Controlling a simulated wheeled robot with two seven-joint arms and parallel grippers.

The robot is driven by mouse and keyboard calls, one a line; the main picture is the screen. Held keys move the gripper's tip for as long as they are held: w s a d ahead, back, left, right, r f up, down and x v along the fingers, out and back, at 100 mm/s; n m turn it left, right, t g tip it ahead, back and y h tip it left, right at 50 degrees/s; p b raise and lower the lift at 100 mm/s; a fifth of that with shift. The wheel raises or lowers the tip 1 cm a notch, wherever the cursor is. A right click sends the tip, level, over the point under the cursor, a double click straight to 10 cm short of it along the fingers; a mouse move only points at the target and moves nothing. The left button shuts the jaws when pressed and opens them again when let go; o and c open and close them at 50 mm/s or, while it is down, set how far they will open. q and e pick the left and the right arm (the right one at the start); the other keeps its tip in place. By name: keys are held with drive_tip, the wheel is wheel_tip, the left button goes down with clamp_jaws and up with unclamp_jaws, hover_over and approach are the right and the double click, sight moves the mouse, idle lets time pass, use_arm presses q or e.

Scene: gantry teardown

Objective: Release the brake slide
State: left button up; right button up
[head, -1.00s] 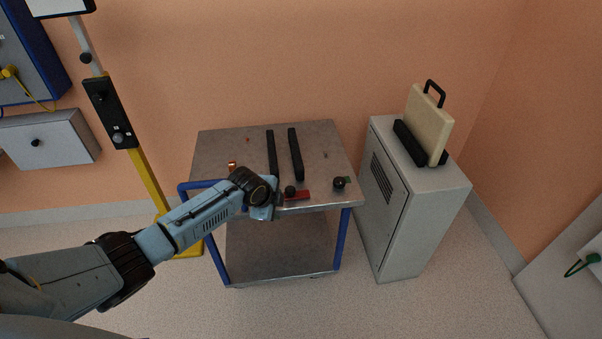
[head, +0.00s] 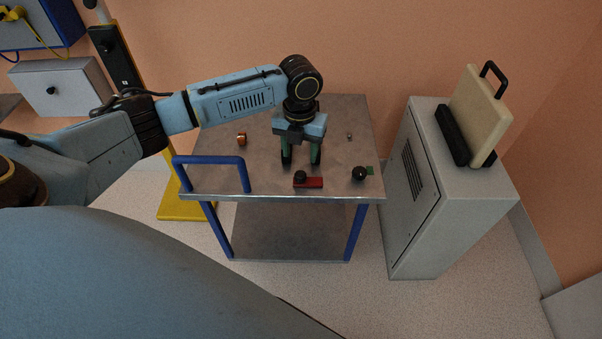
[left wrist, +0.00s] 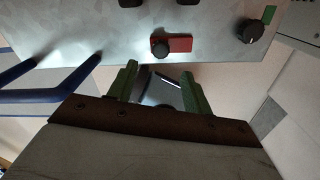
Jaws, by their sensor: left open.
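A small red piece (head: 314,183) with a round black knob (head: 300,176) sits near the front edge of the metal cart top; it looks like the brake slide. The red piece also shows in the left wrist view (left wrist: 181,45), ahead of the fingers. A second black knob (head: 359,174) stands to its right, beside a small green patch (head: 370,170). My left gripper (head: 301,162) is open and points down just behind the red piece. Its green fingers show empty in the left wrist view (left wrist: 160,85). My right gripper is out of view.
The cart (head: 220,177) has a blue handle (head: 210,160) at its front left. A copper-coloured part (head: 242,138) lies on its top. A grey cabinet (head: 412,210) with a cream panel (head: 478,115) stands right. A yellow-based stand (head: 187,205) is at left.

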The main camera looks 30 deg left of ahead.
sight(300, 174)
use_arm(q)
wheel_tip(300, 174, down, 8)
drive_tip(key=shift+r+b, duration=0.1)
drive_tip(key=shift+b, duration=0.95)
drive_tip(key=shift+f, duration=0.45)
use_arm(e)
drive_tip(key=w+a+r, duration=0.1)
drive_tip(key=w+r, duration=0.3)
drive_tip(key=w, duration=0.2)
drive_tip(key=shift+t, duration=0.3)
use_arm(q)
drive_tip(key=shift+c, duration=0.3)
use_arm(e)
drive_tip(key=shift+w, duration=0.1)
use_arm(q)
clamp_jaws()
